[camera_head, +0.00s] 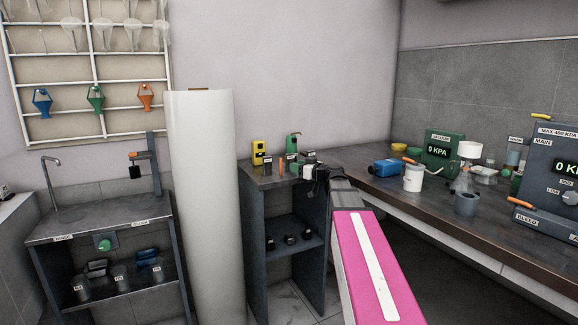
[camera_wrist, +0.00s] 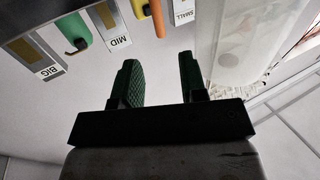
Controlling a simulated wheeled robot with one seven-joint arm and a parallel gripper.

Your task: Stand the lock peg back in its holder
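My gripper (camera_head: 318,186) is at the front right of the small dark bench. In the wrist view my gripper (camera_wrist: 158,78) shows two green ridged fingers held apart, with nothing between them. A slim orange piece (camera_head: 281,168) stands on the bench among small labelled blocks; an orange piece also shows at the top of the wrist view (camera_wrist: 157,17), between the MID and SMALL labels. I cannot tell whether it is the lock peg. No holder can be made out for certain.
A yellow device (camera_head: 260,152) and a green one (camera_head: 293,143) stand at the bench's back. A pale translucent vessel (camera_wrist: 243,45) is right of my fingers. A tall white cylinder (camera_head: 205,200) stands left of the bench. The long counter (camera_head: 440,208) right carries a blue device (camera_head: 385,167) and vessels.

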